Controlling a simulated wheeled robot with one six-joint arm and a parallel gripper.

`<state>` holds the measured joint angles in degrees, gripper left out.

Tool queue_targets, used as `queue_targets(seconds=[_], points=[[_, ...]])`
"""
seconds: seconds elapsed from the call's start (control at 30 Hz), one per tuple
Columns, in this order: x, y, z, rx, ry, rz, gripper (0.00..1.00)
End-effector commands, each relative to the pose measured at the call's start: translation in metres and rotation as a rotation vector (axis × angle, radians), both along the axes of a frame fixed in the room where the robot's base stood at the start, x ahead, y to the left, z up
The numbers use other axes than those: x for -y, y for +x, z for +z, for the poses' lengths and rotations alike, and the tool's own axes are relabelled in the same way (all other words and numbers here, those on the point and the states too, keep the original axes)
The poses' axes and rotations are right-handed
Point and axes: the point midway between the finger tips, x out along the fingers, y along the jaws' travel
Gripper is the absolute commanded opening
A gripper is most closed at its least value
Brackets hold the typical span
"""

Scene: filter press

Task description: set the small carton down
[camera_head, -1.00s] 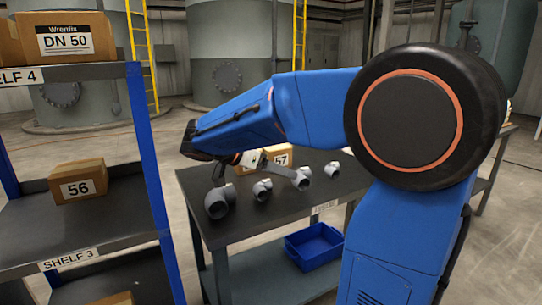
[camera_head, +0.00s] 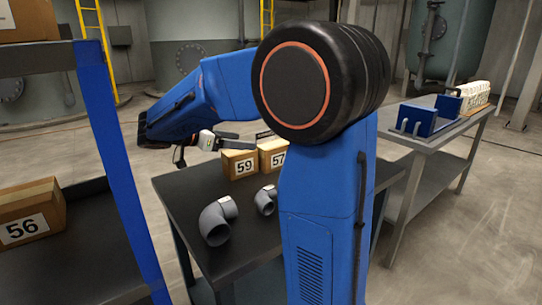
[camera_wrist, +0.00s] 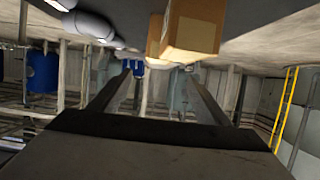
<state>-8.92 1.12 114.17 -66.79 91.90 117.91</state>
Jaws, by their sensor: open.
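A small brown carton labelled 59 (camera_head: 239,164) stands upright on the dark table (camera_head: 232,262), beside a carton labelled 57 (camera_head: 272,155). My gripper (camera_head: 238,142) is raised just above carton 59 in the head view and holds nothing. In the wrist view, which is upside down, the two fingers (camera_wrist: 158,78) are apart with empty space between them. Carton 59 (camera_wrist: 192,36) lies toward the top there, outside the fingers, with another carton partly hidden behind it.
Grey pipe elbows (camera_head: 216,222) sit on the table in front of the cartons. Another table (camera_head: 450,130) with a blue fixture stands at right.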

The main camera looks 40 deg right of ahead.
Motion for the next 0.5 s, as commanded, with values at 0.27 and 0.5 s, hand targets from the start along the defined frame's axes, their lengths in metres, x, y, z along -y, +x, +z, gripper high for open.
queue_targets(seconds=[0.27,0.5], points=[[0.044,-0.004,-0.016,-0.002,0.000,-0.003,0.70],[0.077,-0.005,-0.029,-0.002,0.001,-0.002,0.70]])
